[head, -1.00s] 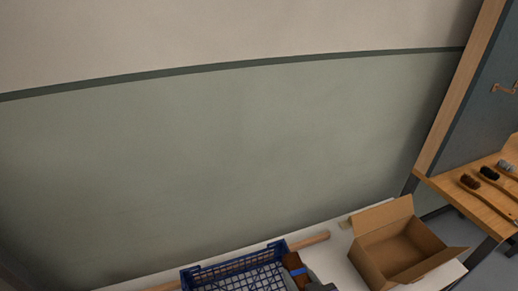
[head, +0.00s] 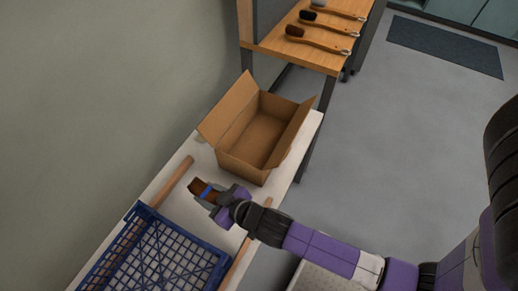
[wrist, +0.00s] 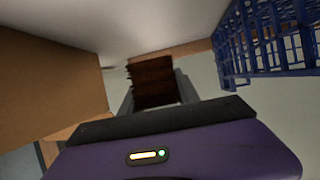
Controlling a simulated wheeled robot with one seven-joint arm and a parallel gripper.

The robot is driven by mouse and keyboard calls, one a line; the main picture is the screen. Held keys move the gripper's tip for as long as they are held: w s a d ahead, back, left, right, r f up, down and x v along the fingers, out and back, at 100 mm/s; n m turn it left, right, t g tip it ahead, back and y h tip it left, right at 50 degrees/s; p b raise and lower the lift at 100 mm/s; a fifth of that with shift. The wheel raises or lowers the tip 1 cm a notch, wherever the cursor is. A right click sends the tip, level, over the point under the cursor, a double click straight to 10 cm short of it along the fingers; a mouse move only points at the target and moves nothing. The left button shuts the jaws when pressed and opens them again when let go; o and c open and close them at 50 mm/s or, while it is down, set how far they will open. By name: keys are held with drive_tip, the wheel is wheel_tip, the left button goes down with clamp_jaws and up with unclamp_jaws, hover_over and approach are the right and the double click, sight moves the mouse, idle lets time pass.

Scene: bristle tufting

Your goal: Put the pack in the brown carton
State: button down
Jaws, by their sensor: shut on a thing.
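The brown carton (head: 262,135) stands open on the white table, its flaps spread and its inside empty as far as I can see. My gripper (head: 207,193) is shut on the pack (head: 196,187), a dark brown bundle with a blue band. The gripper holds it just left of and in front of the carton, outside it. In the wrist view the pack (wrist: 153,82) sits between the two fingers, and the carton's side (wrist: 50,90) fills the left.
A blue crate (head: 150,255) lies at the table's near left, also at right in the wrist view (wrist: 262,40). Wooden rods (head: 172,182) lie on the white table (head: 200,160). A wooden bench (head: 285,45) with several brushes stands behind the carton.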

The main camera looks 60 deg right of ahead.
drive_tip(key=shift+w+f, duration=0.15)
drive_tip(key=shift+f, duration=0.25)
drive_tip(key=shift+r, duration=0.1)
